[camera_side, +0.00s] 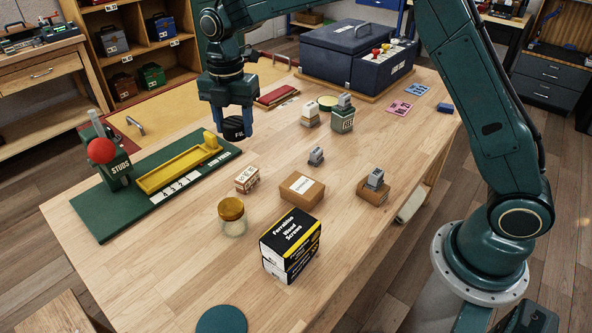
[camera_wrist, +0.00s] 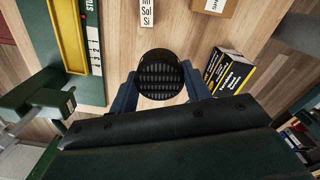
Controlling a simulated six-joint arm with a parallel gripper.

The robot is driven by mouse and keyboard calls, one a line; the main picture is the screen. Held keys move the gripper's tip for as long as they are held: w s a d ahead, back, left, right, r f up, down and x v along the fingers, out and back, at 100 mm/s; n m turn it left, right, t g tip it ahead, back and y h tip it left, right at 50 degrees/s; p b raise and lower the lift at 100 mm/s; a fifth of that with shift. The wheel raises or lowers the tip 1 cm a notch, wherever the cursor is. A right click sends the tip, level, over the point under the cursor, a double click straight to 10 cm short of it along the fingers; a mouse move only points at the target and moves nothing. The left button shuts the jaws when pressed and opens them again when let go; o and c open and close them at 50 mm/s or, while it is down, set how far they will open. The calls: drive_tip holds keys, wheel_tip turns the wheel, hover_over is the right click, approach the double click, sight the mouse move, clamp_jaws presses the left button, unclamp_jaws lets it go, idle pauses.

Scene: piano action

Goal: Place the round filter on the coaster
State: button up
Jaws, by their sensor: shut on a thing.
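The round filter (camera_side: 234,128) is a black cylinder with part of a white label showing. My gripper (camera_side: 231,133) is shut on it and holds it above the table, near the back end of the green board. In the wrist view the filter (camera_wrist: 161,76) shows its ribbed round face between the two blue fingers of my gripper (camera_wrist: 161,86). A flat dark teal disc, which looks like the coaster (camera_side: 221,320), lies at the table's front edge, partly cut off by the picture's bottom. Nothing lies on its visible part. It is not seen in the wrist view.
A yellow tray (camera_side: 176,170) sits on the green board (camera_side: 112,216). A jar with an amber lid (camera_side: 232,213) and black screw boxes (camera_side: 290,246) stand between the filter and the disc. Cardboard boxes (camera_side: 302,189) stand mid-table. The front left tabletop is clear.

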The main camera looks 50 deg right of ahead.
drive_tip(key=s+a+n, duration=0.1)
drive_tip(key=s+a, duration=0.3)
drive_tip(key=a, duration=0.4)
drive_tip(key=s+a, duration=0.5)
drive_tip(key=a, duration=0.3)
drive_tip(key=n, duration=0.1)
hover_over(221, 330)
drive_tip(key=shift+f, duration=0.1)
wheel_tip(221, 330, down, 20)
drive_tip(key=shift+r, duration=0.1)
drive_tip(key=o, duration=1)
drive_tip(key=shift+c, duration=0.2)
